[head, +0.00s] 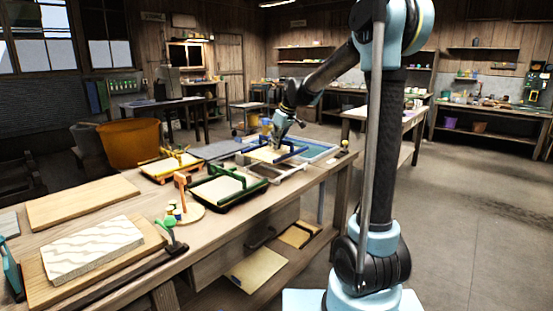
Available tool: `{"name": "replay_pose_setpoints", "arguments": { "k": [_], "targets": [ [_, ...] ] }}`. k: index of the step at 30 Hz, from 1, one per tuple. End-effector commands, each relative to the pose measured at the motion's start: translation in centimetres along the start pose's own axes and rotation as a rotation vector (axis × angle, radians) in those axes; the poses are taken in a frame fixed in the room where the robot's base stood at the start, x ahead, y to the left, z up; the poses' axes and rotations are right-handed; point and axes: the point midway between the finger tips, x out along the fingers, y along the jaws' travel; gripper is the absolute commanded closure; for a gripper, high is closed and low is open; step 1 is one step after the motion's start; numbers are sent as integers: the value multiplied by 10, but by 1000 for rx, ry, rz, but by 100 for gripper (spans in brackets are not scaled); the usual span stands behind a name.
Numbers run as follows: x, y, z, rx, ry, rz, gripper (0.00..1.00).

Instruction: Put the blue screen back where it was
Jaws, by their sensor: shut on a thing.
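The blue screen (293,152) is a flat frame with dark blue bars and a pale sheet or mesh, at the far end of the workbench. My gripper (275,141) points down at it and is shut on it, near its back side; the fingertips are small and partly hidden. The screen appears about level, over or beside a shallow tray of blue-green liquid (318,152). I cannot tell whether it touches anything below.
A green-framed screen (222,188) and a yellow-framed one (168,166) lie nearer on the workbench (215,228). A grey empty frame (280,172) lies just in front of the blue screen. An orange tub (130,143) stands behind. Boards (92,248) cover the near left.

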Motion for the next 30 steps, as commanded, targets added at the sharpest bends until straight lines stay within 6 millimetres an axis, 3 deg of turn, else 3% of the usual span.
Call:
{"name": "replay_pose_setpoints", "arguments": {
  "k": [16,29,30],
  "targets": [
    [48,5,23,7,0,3,100],
    [53,5,26,7,0,3,100],
    [53,5,26,7,0,3,82]
  ]
}}
